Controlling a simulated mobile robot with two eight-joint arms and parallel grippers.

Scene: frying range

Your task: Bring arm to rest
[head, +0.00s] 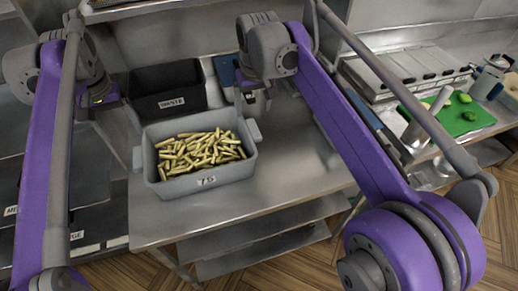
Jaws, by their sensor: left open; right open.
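My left arm (39,170) comes in from the left edge. Its gripper (110,110) points down to the left of the dark bin and the fries tub, and looks empty. My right arm (345,110) reaches in from the lower right. Its gripper (256,106) points down by the back right corner of the grey tub (205,183), open; its fingertips are partly hidden, and I cannot tell whether they touch the tub. The tub is full of cut fries and stands upright on the steel table.
A dark bin labelled as waste (170,102) stands behind the tub. The steel table (300,170) is bare right of the tub. At the right are a green cutting board (468,121) with green vegetables and a metal cylinder (441,100). Dark labelled containers sit lower left.

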